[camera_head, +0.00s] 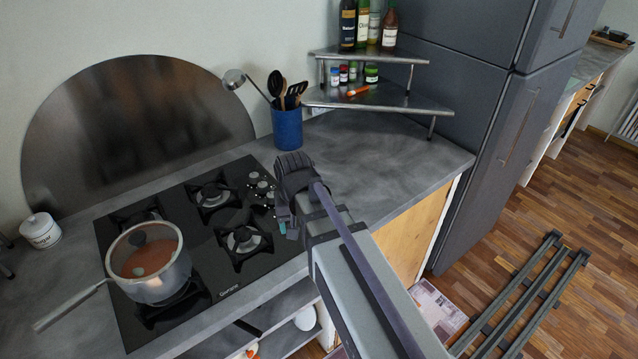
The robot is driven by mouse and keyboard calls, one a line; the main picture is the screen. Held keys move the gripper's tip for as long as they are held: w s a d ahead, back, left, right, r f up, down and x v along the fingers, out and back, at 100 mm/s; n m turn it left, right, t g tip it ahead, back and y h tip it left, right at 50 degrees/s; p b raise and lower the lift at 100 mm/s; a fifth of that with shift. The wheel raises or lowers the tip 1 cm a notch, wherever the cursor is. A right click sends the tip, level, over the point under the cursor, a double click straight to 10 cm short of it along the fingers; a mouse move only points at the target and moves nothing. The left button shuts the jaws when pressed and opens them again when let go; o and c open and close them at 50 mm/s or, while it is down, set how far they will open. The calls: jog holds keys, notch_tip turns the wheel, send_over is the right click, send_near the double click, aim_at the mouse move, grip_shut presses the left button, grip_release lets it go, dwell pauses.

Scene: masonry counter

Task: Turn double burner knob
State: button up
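The black gas cooktop (222,275) lies in the counter at the left. Several small silver knobs (262,187) run along its right edge; the front ones are partly hidden by my gripper. Which of them is the double burner knob I cannot tell. My gripper (284,222) is at the right edge of the cooktop, beside the knobs, pointing down. Its fingers are small and mostly hidden by its own body, so I cannot tell whether it is open or shut, or whether it touches a knob.
A pot of orange-red soup (150,290) stands on the left front burner, its handle sticking out to the left. A blue utensil holder (287,128) and a corner shelf (380,97) with bottles and jars stand behind my gripper. The counter to the right is clear.

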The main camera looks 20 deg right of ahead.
jog(key=w+a+m, duration=0.1)
jog(key=w+m, duration=0.9)
jog(key=w, duration=0.5)
jog(key=m, duration=1.2)
send_over(272, 194)
notch_tip(272, 194, down, 11)
jog(key=b, duration=1.1)
jog(key=shift+r, duration=0.1)
jog(key=c, duration=0.9)
jog(key=shift+c, duration=0.2)
